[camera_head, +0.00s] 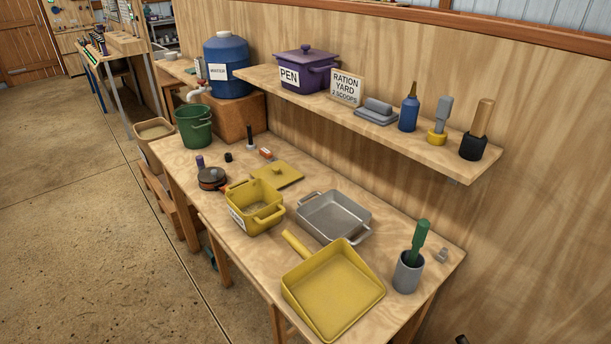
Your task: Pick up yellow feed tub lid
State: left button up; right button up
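The yellow feed tub lid (288,178) is a flat yellow plate with a small raised handle on top. It lies on the workbench (232,238) just behind the yellow feed tub (262,218), close to its back rim. The tub stands open, with side handles and a white label on its front that is partly out of sight. Neither of my grippers can be made out in the head view.
A grey metal pan (334,216) stands right of the tub, and a yellow scoop (333,290) lies in front. A grey cup (408,272) holds a green-handled tool. A green bucket (194,126) stands at the back left. A loaded wall shelf (400,135) overhangs the bench's rear.

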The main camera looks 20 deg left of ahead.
aim_at(279, 174)
jog(key=j+z, duration=0.4)
jog(key=j, duration=0.2)
jog(key=j+z, duration=0.4)
jog(key=j, duration=0.25)
jog(key=i, duration=0.05)
